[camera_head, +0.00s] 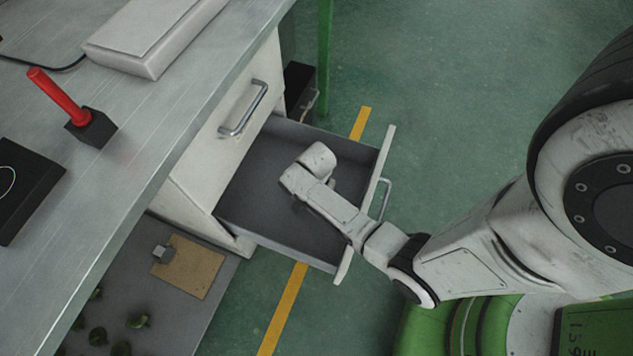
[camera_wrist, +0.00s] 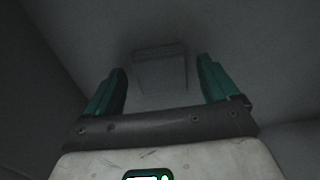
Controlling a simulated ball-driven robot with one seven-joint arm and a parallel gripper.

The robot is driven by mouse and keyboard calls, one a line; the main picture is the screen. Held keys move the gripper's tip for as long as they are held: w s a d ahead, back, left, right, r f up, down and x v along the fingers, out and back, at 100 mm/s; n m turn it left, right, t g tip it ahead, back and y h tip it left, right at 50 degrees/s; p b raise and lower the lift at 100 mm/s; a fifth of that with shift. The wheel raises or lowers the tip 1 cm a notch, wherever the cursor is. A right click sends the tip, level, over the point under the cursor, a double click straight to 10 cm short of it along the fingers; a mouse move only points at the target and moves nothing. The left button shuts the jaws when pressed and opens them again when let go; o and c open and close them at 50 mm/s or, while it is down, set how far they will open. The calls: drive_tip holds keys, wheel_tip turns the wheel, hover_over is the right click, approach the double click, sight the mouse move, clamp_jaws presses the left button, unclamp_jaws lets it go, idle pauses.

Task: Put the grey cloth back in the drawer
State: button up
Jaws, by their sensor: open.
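The lower drawer (camera_head: 248,200) of the white cabinet is pulled out, and its dark grey inside is open to view. My arm reaches over the drawer's front, with its end above or inside the drawer, pointing down. In the wrist view my gripper (camera_wrist: 162,76) is open, its two green fingers apart. Between and beyond them the drawer's grey floor shows a faint, darker rectangular outline; I cannot tell whether it is the cloth or a shadow. No grey cloth can be clearly made out in either view. My wrist hides part of the drawer.
The metal worktop (camera_head: 135,165) is at left, bearing a red-handled tool (camera_head: 60,95), a pale flat box (camera_head: 150,40) and a black panel (camera_head: 25,190). A closed drawer with a handle (camera_head: 245,110) sits above the open one.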

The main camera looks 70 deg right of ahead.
wheel_tip(320, 180, up, 11)
drive_tip(key=p, duration=0.4)
drive_tip(key=s+a+r+n, duration=0.3)
drive_tip(key=a+r+n, duration=0.2)
drive_tip(key=n, duration=0.3)
drive_tip(key=s+a+r+n+t, duration=0.1)
drive_tip(key=s+a+r+n, duration=0.3)
drive_tip(key=r+n, duration=0.4)
drive_tip(key=shift+s+a+r+n, duration=0.25)
drive_tip(key=shift+a+r+n, duration=0.1)
drive_tip(key=shift+n, duration=0.25)
